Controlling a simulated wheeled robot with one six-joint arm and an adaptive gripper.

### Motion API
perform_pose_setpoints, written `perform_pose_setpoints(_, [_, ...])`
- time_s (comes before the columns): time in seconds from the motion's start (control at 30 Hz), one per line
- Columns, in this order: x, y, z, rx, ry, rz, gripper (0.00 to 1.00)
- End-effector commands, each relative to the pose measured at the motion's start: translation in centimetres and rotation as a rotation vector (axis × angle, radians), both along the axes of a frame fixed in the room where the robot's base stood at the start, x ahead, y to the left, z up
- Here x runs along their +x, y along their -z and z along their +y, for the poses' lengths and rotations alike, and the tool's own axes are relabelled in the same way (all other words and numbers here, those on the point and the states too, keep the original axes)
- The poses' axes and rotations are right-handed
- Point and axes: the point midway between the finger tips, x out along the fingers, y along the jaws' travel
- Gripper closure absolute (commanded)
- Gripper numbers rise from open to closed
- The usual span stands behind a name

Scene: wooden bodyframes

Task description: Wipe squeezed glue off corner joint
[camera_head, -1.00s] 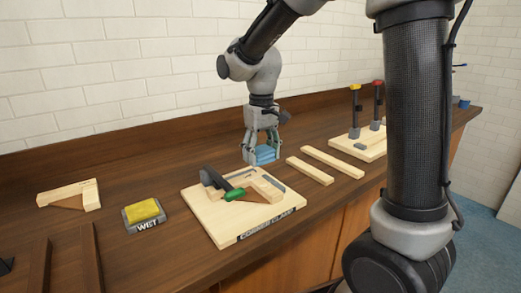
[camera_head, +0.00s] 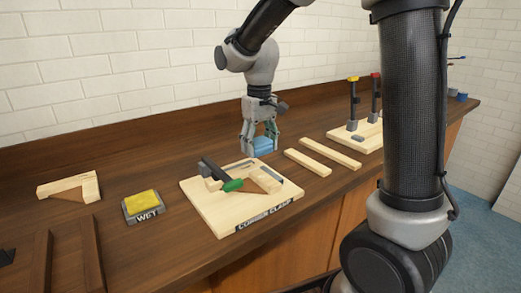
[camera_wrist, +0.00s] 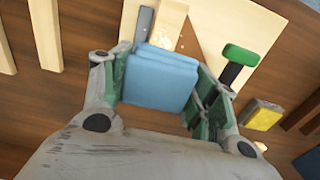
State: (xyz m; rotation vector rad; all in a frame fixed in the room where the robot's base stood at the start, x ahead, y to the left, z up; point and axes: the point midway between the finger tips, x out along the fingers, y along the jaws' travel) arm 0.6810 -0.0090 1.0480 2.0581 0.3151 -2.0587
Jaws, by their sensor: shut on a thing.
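My gripper (camera_head: 262,139) is shut on a folded blue cloth (camera_head: 264,146), just behind the corner clamp board (camera_head: 222,218). In the wrist view the cloth (camera_wrist: 160,80) sits between both fingers and covers part of the board's near area. The board carries a wooden corner piece (camera_head: 264,181) and a dark clamp with a green handle (camera_head: 233,185). The green handle also shows in the wrist view (camera_wrist: 241,55), right of the cloth. A small pale spot shows on the wood just beyond the cloth; I cannot tell whether it is glue.
A yellow sponge (camera_head: 142,199) lies in a grey tray marked WET left of the board. A joined wooden corner (camera_head: 70,186) lies further left. Two loose wood strips (camera_head: 308,163) lie right of the board. A stand with yellow- and red-topped clamps (camera_head: 362,140) is beyond them.

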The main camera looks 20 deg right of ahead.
Motion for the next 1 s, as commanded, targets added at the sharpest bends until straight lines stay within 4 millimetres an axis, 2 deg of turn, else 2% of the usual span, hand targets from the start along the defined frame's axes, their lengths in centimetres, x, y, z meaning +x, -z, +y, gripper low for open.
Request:
perform_pose_setpoints(0.73, [-0.5,6.5,0.7,-0.001,-0.004,0.003,0.62])
perform_pose_setpoints(0.8, [-0.6,7.9,0.8,-0.002,-0.005,0.006,0.62])
perform_pose_setpoints(0.83, [-0.6,7.7,0.8,0.000,-0.006,0.000,0.61])
perform_pose_setpoints(0.87, [-0.7,7.3,0.8,0.001,-0.006,-0.002,0.66])
perform_pose_setpoints(1.0, [-1.4,8.1,0.8,-0.001,-0.008,0.002,0.66])
